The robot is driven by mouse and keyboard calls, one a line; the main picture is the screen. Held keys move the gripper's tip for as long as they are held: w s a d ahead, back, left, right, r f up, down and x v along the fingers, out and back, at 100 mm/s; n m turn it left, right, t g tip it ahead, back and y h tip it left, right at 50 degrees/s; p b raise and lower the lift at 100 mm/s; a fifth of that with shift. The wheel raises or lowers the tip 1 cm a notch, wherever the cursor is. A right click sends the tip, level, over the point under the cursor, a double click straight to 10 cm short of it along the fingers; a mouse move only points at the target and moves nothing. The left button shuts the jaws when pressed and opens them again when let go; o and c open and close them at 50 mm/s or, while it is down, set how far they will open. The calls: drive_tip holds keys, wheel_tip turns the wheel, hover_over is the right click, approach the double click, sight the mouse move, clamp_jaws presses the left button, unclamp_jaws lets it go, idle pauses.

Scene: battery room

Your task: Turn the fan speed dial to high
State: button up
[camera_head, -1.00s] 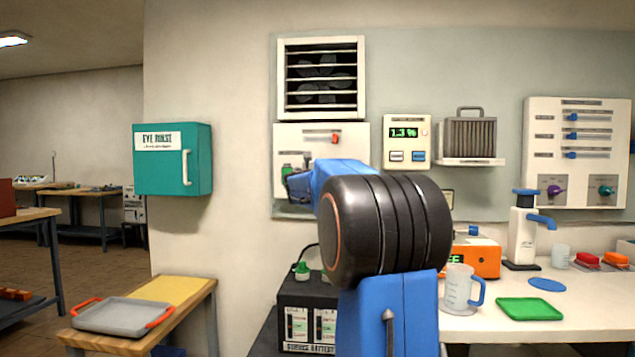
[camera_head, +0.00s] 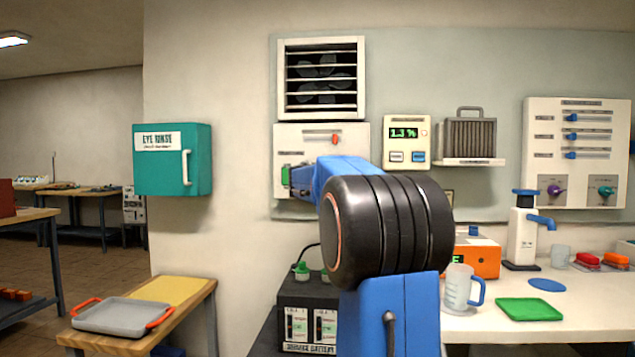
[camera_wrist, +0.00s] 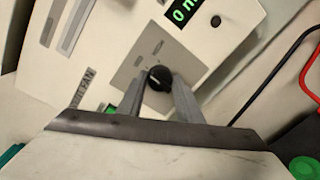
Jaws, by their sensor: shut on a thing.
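The fan speed dial (camera_wrist: 159,77) is a small round black knob on a grey plate of the white fan panel (camera_wrist: 110,42), seen in the wrist view. My gripper (camera_wrist: 159,86) has a grey finger on each side of the knob and is shut on it. A light mark shows on the knob, but the setting it points to is too small to read. In the head view the fan panel (camera_head: 347,135) is on the wall below the louvred fan (camera_head: 320,78). My arm covers the dial and most of the gripper there.
A green lit display (camera_wrist: 184,10) is above the dial in the wrist view. A teal eye rinse cabinet (camera_head: 172,160) hangs left of the panel. A battery (camera_head: 308,310) stands below my arm. A bench (camera_head: 590,335) with a jug (camera_head: 458,287) is at right.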

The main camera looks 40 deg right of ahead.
drive_tip(key=m, duration=0.8)
drive_tip(key=shift+s+d+y, duration=0.1)
drive_tip(key=shift+y, duration=0.3)
drive_tip(key=shift+m, duration=0.4)
drive_tip(key=o, duration=1)
drive_tip(key=v, duration=1.7)
drive_tip(key=shift+s+f, duration=0.2)
drive_tip(key=shift+s, duration=0.15)
drive_tip(key=shift+f, duration=0.1)
